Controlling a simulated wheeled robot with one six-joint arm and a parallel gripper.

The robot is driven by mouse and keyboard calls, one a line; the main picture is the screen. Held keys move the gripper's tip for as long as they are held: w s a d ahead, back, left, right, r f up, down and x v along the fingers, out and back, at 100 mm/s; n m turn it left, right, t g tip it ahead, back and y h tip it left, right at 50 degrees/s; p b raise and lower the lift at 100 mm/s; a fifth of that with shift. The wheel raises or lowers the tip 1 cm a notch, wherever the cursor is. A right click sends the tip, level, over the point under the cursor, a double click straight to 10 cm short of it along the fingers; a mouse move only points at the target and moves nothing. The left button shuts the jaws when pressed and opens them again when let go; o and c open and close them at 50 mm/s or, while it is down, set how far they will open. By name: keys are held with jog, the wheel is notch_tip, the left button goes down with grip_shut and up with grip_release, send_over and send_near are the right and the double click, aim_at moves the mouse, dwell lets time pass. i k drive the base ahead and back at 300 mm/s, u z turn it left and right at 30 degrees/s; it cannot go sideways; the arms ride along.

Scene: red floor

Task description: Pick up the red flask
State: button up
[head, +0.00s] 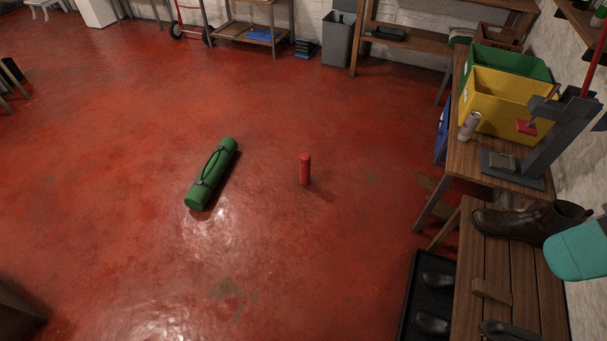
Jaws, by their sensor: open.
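The red flask (305,170) stands upright on the red floor near the middle of the head view. It is a slim cylinder, close in colour to the floor. Nothing touches it. My gripper does not show in the head view.
A rolled green mat (212,174) with a dark strap lies left of the flask. Along the right wall stand a bench (508,297) with a boot and a table with yellow (500,103) and green bins. A black shoe tray (409,309) lies on the floor. Floor around the flask is clear.

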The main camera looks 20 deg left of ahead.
aim_at(305, 172)
jog(key=k, duration=0.35)
jog(key=u, duration=1.65)
jog(key=i, duration=3)
jog(key=z, duration=2.2)
jog(key=i, duration=0.55)
jog(key=u, duration=0.1)
